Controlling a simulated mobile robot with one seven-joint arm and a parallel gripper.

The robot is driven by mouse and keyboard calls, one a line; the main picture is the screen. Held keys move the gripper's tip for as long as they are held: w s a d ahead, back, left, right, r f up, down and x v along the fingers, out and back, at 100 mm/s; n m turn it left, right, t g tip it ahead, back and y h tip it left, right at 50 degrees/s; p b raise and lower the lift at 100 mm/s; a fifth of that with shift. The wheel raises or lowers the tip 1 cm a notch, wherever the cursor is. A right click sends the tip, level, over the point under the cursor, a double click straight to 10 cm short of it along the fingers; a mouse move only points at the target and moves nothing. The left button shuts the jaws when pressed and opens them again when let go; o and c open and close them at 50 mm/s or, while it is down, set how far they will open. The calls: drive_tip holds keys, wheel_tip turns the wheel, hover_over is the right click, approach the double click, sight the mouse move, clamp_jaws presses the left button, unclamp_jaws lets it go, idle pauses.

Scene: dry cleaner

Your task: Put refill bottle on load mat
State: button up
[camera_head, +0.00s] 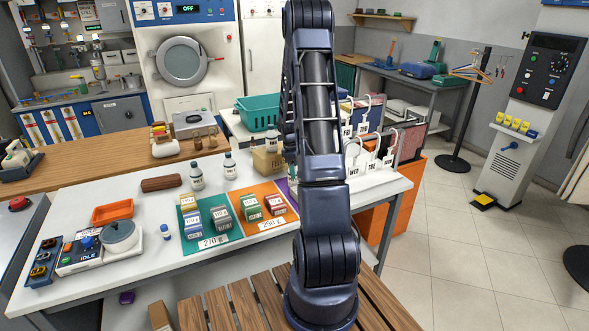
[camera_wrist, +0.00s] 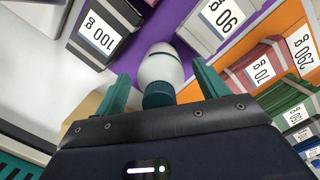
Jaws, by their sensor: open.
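In the wrist view a white bottle (camera_wrist: 160,68) with a dark teal cap, likely the refill bottle, shows between the two fingers of my gripper (camera_wrist: 163,90). The fingers are apart and a gap shows on its right side. The bottle is over or on a purple mat (camera_wrist: 262,48); whether it touches the mat is unclear. The label of the load mat is not readable. In the head view only a sliver of the purple mat (camera_head: 292,186) shows.
Weight blocks marked 100 g (camera_wrist: 101,30) and 90 g (camera_wrist: 217,22) flank the bottle. Green (camera_head: 225,231) and orange (camera_head: 252,216) mats hold more blocks. Similar white bottles (camera_head: 196,178) (camera_head: 230,167), a cardboard box (camera_head: 262,162) and a teal basket (camera_head: 256,113) stand behind.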

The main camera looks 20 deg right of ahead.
drive_tip(key=r, duration=0.4)
drive_tip(key=a+r, duration=0.1)
drive_tip(key=r, duration=0.7)
drive_tip(key=shift+w+a+r, duration=0.1)
drive_tip(key=shift+w+a, duration=0.05)
drive_tip(key=shift+w, duration=0.25)
drive_tip(key=s+a+r+m+t, duration=0.1)
drive_tip(key=s+a+r+m, duration=0.2)
drive_tip(key=s+a+r, duration=0.4)
drive_tip(key=s+a+r+m+t, duration=0.2)
drive_tip(key=s+a+r, duration=0.2)
drive_tip(key=s+r, duration=0.45)
drive_tip(key=s+a+r+m+t, duration=0.1)
drive_tip(key=s+a+r+m, duration=0.1)
drive_tip(key=s, duration=0.7)
drive_tip(key=s+a+r+m+t+y, duration=0.1)
drive_tip(key=s+a+m, duration=0.3)
drive_tip(key=s, duration=0.6)
drive_tip(key=shift+s+a+r, duration=0.15)
drive_tip(key=shift+a+r, duration=0.5)
drive_tip(key=shift+a, duration=0.15)
